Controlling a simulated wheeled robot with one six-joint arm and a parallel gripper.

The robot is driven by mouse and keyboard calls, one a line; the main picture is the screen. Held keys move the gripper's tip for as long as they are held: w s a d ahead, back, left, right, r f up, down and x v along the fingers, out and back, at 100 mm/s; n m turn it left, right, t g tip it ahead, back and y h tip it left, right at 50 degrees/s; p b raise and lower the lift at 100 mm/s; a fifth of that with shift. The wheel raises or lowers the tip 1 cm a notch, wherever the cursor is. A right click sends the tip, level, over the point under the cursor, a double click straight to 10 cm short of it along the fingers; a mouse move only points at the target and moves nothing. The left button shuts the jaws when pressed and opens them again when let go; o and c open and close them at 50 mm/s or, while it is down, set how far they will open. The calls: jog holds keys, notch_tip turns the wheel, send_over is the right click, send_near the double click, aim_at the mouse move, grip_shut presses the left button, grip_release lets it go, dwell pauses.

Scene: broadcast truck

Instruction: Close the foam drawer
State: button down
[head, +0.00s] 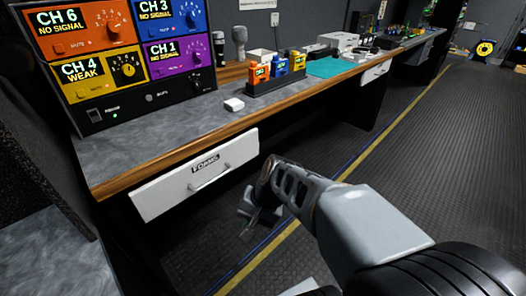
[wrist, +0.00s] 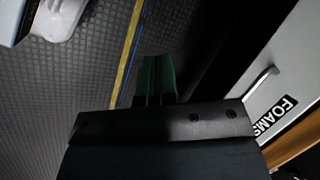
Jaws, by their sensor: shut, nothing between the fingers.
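The foam drawer (head: 165,196) has a white front with a "FOAMS" label and a metal bar handle (head: 210,179). It sits under the counter's wooden edge at the left of the head view. Its front seems to stand slightly forward of the counter; how far is hard to tell. In the wrist view the drawer front (wrist: 286,70) shows at the right, with its handle and label. My gripper (head: 255,222) is below and right of the drawer front, apart from it. In the wrist view its green fingers (wrist: 155,78) are together and empty, pointing past the handle side.
A second white drawer (head: 375,72) is farther along. The dark floor (head: 420,150) with a yellow line is clear to the right.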

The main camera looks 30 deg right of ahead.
jog(key=w+f+m+t+y+b, duration=0.2)
jog(key=w+m+y, duration=0.2)
jog(key=m, duration=0.3)
jog(key=m+t+h+b, duration=0.3)
jog(key=m+t, duration=1.1)
jog(key=m, duration=0.4)
send_near(252, 147)
jog(key=b+x, duration=0.3)
jog(key=x, duration=0.4)
jog(key=shift+w+a, duration=0.1)
jog(key=shift+w, duration=0.15)
